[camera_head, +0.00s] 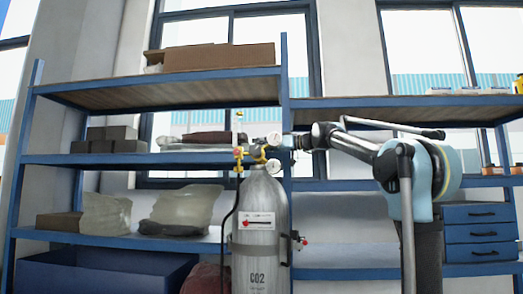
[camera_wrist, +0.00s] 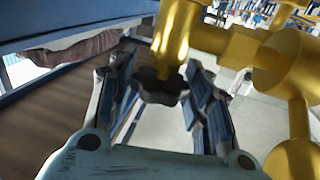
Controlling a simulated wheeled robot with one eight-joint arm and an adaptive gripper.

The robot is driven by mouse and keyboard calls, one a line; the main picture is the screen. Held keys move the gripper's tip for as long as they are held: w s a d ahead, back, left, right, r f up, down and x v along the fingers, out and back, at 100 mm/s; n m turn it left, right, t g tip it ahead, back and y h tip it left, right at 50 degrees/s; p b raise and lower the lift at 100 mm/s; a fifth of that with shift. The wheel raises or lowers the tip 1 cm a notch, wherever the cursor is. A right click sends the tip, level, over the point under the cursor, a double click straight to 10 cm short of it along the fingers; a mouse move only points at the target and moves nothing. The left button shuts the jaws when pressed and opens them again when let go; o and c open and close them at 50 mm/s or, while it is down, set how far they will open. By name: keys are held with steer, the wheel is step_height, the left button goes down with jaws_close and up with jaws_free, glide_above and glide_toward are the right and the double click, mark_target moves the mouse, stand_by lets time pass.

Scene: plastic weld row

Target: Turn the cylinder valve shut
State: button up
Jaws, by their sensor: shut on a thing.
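The grey CO2 cylinder (camera_head: 258,225) stands upright in front of the shelves in the head view. Its brass valve (camera_head: 259,153) is on top, with round gauges beside it. In the wrist view the brass valve body (camera_wrist: 176,35) ends in a dark lobed handwheel (camera_wrist: 160,88) between my two fingers. My gripper (camera_head: 298,141) reaches in from the right at valve height. In the wrist view my gripper (camera_wrist: 162,84) is shut on the handwheel, with a finger on each side. The handwheel is hidden in the head view.
Blue shelves (camera_head: 180,159) with boxes and bags stand behind the cylinder. More brass fittings (camera_wrist: 285,65) are on the right in the wrist view. A red-handled fitting (camera_head: 302,241) sticks out beside the cylinder.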

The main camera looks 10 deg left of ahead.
steer(key=shift+m+t, duration=0.6)
steer(key=shift+t, duration=0.3)
steer(key=shift+w+h, duration=0.1)
steer(key=shift+h, duration=0.2)
steer(key=o, duration=1.1)
steer(key=shift+c, duration=0.2)
steer(key=v, duration=1.2)
steer(key=shift+f, duration=0.1)
